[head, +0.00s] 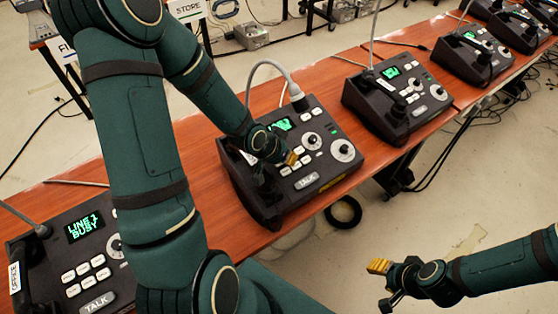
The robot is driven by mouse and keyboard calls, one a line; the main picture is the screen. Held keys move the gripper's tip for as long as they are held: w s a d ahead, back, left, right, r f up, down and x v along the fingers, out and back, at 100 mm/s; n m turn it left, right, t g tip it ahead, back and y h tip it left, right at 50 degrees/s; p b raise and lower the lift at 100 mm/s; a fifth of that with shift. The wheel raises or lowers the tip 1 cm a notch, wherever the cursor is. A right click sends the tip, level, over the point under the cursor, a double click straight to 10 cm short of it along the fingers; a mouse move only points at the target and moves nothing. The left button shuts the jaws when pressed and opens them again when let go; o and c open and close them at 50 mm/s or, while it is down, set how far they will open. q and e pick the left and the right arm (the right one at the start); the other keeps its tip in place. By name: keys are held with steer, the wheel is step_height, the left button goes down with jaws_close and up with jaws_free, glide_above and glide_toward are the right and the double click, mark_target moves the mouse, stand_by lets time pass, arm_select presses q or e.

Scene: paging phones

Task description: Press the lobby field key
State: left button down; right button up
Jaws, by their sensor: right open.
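A dark paging phone (318,130) with a green screen (281,125), small white keys, round knobs and a TALK bar (307,181) stands on the wooden bench. Key captions are too small to read, so I cannot tell which one is the lobby field key. My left gripper (287,158) is over this phone's keys, with a yellow fingertip close to them. I cannot see whether it touches or how its jaws stand; the arm hides part of the phone. My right gripper (384,284) is open and empty, off the bench at lower right.
Another phone (70,260), marked OFFICE and reading LINE 1 BUSY, stands at lower left. More phones (398,98) stand along the wooden bench (225,205) to the upper right. A STORE sign (188,8) is behind. A dark cable coil (343,211) lies below the bench's front edge.

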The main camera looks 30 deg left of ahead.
stand_by(0.6)
arm_select(q)
steer(key=shift+f+b, duration=0.35)
steer(key=shift+f, duration=0.05)
steer(key=shift+w+a+f, duration=0.1)
steer(key=shift+a+f, duration=0.1)
steer(key=shift+f, duration=0.1)
stand_by(0.4)
steer(key=shift+s+f+b, duration=0.35)
steer(key=shift+f+b, duration=0.15)
steer(key=shift+f, duration=0.05)
stand_by(0.8)
steer(key=shift+r, duration=0.15)
steer(key=shift+w+r+p, duration=0.15)
steer(key=shift+r+p, duration=0.2)
steer(key=shift+p, duration=0.1)
steer(key=shift+r, duration=0.3)
steer(key=shift+w+d+r, duration=0.1)
